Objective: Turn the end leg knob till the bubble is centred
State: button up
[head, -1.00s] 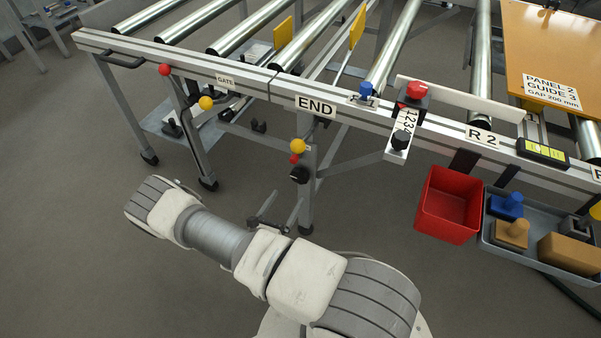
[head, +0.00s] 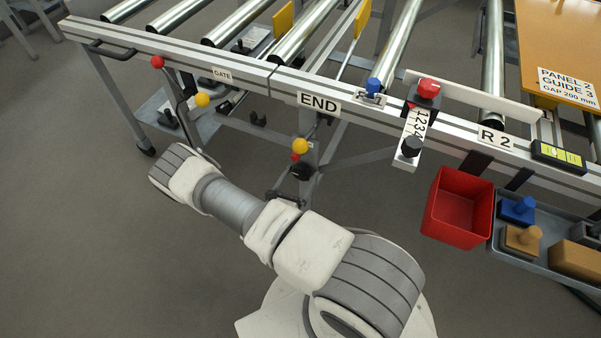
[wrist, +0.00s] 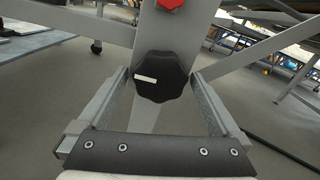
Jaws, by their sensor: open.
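The black end leg knob (head: 302,171) is on the leg below the END label (head: 319,102). In the wrist view the knob (wrist: 160,76) is lobed, with a white mark on its left side. My gripper (head: 287,197) is at that leg, partly hidden by my arm in the head view. In the wrist view its open fingers (wrist: 161,78) stand left and right of the knob, with gaps visible on both sides. The yellow-green bubble level (head: 556,156) sits on the rail at right; its bubble is too small to place exactly.
A red knob (wrist: 170,4) is just above the black knob. Diagonal braces flank the leg. A red bin (head: 458,207) and a grey tray (head: 513,257) hang at right.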

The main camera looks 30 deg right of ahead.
jog(key=c, duration=1.3)
jog(key=shift+n, duration=0.3)
jog(key=n, duration=0.3)
jog(key=shift+n, duration=0.3)
jog(key=n, duration=0.3)
jog(key=shift+n, duration=0.3)
jog(key=n, duration=0.3)
jog(key=shift+s+r+n, duration=0.1)
jog(key=shift+n, duration=0.2)
jog(key=shift+d+n, duration=0.1)
jog(key=shift+n, duration=1.6)
